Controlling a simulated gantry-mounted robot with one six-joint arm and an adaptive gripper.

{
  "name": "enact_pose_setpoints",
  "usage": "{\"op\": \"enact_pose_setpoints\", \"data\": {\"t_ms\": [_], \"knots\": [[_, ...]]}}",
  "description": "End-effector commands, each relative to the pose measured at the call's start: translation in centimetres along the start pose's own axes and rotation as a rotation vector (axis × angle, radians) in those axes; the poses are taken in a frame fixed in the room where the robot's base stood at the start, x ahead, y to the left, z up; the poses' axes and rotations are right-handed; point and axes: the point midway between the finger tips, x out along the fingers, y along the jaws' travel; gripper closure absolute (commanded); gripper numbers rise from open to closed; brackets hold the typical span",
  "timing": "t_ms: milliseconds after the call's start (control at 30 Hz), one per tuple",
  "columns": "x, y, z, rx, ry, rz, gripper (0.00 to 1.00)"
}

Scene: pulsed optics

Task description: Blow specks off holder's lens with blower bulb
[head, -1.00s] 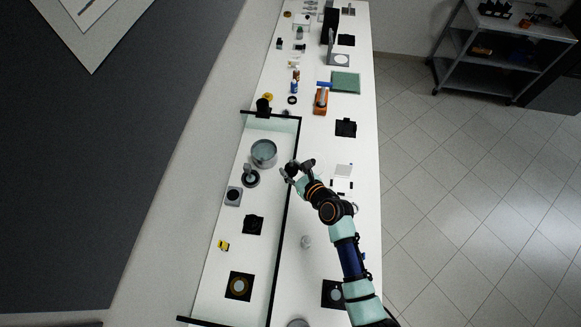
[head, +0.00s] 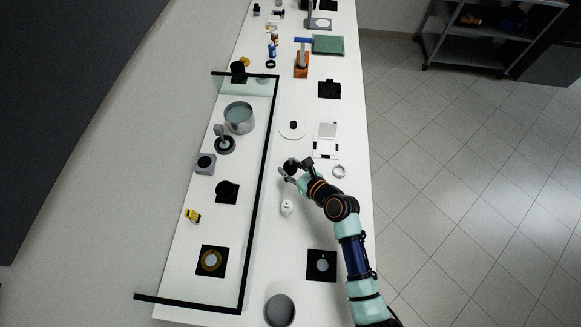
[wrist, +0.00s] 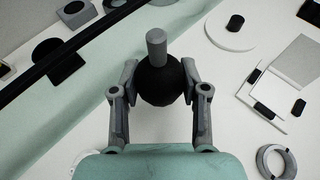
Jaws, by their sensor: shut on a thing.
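My gripper (wrist: 158,95) is shut on the black blower bulb (wrist: 160,82), with its grey nozzle (wrist: 157,43) pointing away from the wrist. In the head view my gripper (head: 288,172) holds the bulb over the white table, right of the black rail.
The black rail (head: 260,165) edges a pale enclosure between bulb and holder. A white bottle (head: 287,208) stands just below my gripper. A white disc (head: 294,131) and metal ring (head: 338,171) lie nearby.

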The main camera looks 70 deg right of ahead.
Motion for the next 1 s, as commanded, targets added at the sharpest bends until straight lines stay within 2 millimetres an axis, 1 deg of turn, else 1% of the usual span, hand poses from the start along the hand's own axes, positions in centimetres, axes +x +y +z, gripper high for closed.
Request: {"op": "enact_pose_setpoints", "data": {"t_ms": [167,300,433,1000], "knots": [[0.8,0.0,-1.9,0.000,0.000,0.000,0.75],[1.6,0.0,-3.8,-0.001,0.000,-0.001,0.75],[2.1,0.0,-5.1,-0.001,0.000,0.000,0.75],[2.1,0.0,-5.1,0.000,0.000,0.000,0.75]]}}
